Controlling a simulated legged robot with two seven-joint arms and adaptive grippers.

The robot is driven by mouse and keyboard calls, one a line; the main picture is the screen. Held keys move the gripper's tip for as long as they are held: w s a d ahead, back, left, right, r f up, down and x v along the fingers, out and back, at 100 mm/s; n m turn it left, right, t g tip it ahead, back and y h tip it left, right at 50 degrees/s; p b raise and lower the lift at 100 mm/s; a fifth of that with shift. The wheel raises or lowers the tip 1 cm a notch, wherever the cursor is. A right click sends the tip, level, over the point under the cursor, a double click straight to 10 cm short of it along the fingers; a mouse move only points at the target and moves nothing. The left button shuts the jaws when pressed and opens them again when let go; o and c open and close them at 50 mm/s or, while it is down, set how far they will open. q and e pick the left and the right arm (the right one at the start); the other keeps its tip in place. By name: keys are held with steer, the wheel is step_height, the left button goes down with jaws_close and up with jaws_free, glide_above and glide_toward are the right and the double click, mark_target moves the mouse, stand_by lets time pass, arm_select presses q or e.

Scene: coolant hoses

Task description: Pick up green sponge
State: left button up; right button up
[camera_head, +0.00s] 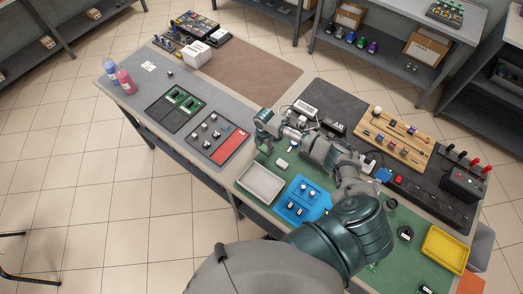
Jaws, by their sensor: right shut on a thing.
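My right arm reaches from the bottom of the head view up and left over the table. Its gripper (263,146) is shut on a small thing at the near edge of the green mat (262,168). The fingers mostly hide that thing, and it blends with the mat, so I cannot clearly tell whether it is the green sponge. No other green sponge can be made out. My left gripper is not in view.
A grey tray (261,183) and a blue tray (301,210) with small parts stand near the gripper. A wooden board (397,138), a yellow tray (445,249) and a red-and-grey panel (230,148) lie around.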

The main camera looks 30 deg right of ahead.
mark_target(262, 148)
steer(key=shift+d+f, duration=0.25)
steer(key=shift+d, duration=0.2)
steer(key=shift+a, duration=0.3)
steer(key=shift+a+r, duration=0.55)
steer(key=shift+a, duration=0.15)
steer(key=shift+r, duration=0.4)
steer(key=shift+d+r, duration=0.2)
steer(key=shift+r, duration=1)
steer(key=d, duration=0.3)
steer(key=d+b, duration=0.1)
steer(key=d, duration=0.2)
steer(key=s+d+b, duration=0.1)
steer(key=d, duration=0.2)
steer(key=shift+d, duration=0.2)
steer(key=d, duration=0.3)
steer(key=s+d+r+b, duration=0.1)
steer(key=d, duration=0.1)
steer(key=shift+d, duration=0.2)
steer(key=shift+d+r, duration=0.1)
steer(key=shift+d, duration=0.35)
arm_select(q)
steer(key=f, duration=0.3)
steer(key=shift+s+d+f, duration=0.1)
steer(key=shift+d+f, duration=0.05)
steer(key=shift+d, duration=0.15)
arm_select(e)
steer(key=shift+s+d, duration=0.1)
steer(key=shift+d, duration=0.1)
